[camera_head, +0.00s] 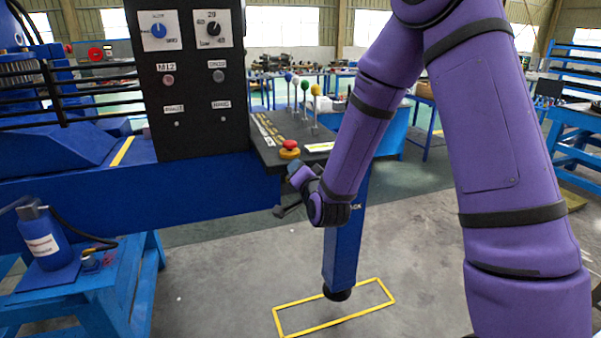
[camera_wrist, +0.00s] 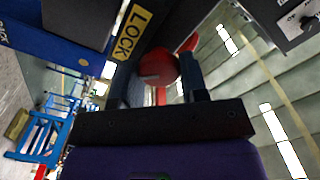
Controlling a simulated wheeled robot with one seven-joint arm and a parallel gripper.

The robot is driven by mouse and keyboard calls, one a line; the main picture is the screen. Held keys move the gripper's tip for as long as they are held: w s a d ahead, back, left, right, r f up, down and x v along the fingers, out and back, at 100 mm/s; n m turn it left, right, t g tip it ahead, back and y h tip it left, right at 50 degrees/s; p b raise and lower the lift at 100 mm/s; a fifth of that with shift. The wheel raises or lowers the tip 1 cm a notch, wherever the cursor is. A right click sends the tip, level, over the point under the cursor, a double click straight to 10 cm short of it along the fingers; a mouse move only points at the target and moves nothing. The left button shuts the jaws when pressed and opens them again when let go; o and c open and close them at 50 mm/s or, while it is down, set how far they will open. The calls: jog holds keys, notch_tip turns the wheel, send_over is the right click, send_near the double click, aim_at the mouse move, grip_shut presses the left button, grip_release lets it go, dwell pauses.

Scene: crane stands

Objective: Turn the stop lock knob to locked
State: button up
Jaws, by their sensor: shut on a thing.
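The stop lock knob, a red round knob (camera_head: 289,146) on a yellow base, stands at the front edge of the black control ledge (camera_head: 262,150). In the wrist view the red knob (camera_wrist: 160,66) lies between the two dark fingers of my gripper (camera_wrist: 163,82), with a pale mark across its face. My gripper (camera_head: 297,170) comes up to the knob from below right in the head view and is shut on it. A yellow LOCK label (camera_wrist: 131,34) is beside the knob in the wrist view. The fingers' contact is partly hidden; I cannot read the knob's exact angle.
Several levers with coloured ball tops (camera_head: 303,86) stand just behind the knob. A black panel (camera_head: 195,80) with dials rises at left. A blue jack leg (camera_head: 343,250) is below my wrist, above a yellow floor outline (camera_head: 335,318). A blue bottle (camera_head: 46,237) stands lower left.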

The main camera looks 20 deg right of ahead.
jog(key=shift+d+f+m, duration=0.1)
jog(key=shift+f+m, duration=0.05)
jog(key=shift+m, duration=1.95)
jog(key=shift+f+m, duration=0.1)
jog(key=shift+m, duration=2)
jog(key=o, duration=0.9)
jog(key=shift+s, duration=0.1)
